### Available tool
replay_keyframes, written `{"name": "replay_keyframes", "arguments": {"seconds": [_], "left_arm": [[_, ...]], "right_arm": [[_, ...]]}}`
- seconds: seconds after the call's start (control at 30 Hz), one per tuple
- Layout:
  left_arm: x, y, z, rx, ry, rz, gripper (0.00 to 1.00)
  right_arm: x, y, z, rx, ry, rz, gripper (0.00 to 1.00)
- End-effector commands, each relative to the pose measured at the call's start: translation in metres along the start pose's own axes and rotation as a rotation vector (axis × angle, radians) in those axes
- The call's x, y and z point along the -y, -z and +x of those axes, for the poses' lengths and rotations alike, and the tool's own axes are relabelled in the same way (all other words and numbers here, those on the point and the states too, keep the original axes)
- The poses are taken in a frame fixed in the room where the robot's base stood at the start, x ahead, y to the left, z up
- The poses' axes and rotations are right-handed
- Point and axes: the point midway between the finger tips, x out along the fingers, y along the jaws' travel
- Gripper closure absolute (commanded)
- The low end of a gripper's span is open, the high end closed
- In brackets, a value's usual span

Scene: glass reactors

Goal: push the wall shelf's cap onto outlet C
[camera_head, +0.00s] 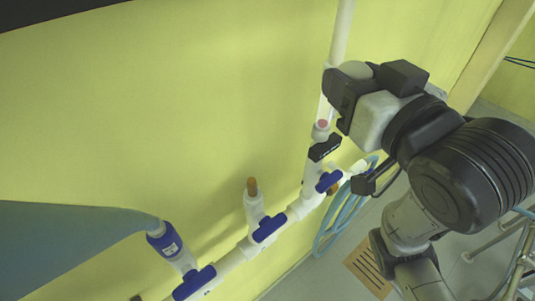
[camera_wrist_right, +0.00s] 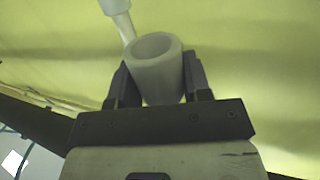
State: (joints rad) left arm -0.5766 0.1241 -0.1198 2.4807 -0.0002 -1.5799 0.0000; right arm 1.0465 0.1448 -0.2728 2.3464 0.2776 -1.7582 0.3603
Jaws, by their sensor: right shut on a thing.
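My right gripper (camera_head: 334,102) is beside the upright white pipe in the head view. In the right wrist view the gripper (camera_wrist_right: 155,78) is shut on a pale, hollow cylindrical cap (camera_wrist_right: 158,62), its open end facing away from the gripper. The cap cannot be made out in the head view. A white pipe run (camera_head: 232,262) carries several branches with blue valves. One branch is a white stub (camera_head: 253,206) with a brown tip, and another white outlet end (camera_head: 358,168) points right. No letter is readable, so I cannot tell which is outlet C. My left gripper is not in view.
A large blue-grey tapered body (camera_head: 70,240) joins a blue-collared branch (camera_head: 165,240) at the left. A light blue hose (camera_head: 342,222) hangs in loops below the right end of the pipe run. The yellow-green wall (camera_head: 150,110) is bare at the upper left.

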Motion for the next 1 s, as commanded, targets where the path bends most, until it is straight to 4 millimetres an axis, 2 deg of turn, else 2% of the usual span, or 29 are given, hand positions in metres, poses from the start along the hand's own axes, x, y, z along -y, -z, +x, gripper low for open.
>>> {"name": "replay_keyframes", "arguments": {"seconds": [0.03,0.13,0.3,0.4,0.6,1.0], "left_arm": [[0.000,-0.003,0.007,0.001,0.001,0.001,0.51],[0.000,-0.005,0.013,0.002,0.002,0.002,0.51],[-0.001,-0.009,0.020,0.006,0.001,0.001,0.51],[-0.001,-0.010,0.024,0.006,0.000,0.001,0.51],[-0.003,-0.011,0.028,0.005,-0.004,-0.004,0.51],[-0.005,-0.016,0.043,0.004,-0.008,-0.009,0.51]], "right_arm": [[0.016,-0.019,0.014,0.011,0.089,-0.005,0.80],[0.047,-0.045,0.033,0.012,0.271,-0.012,0.80],[0.089,-0.087,0.050,0.011,0.527,-0.025,0.80],[0.105,-0.107,0.055,0.009,0.636,-0.032,0.80],[0.123,-0.131,0.059,0.004,0.760,-0.039,0.80],[0.127,-0.151,0.059,0.001,0.788,-0.040,0.80]]}}
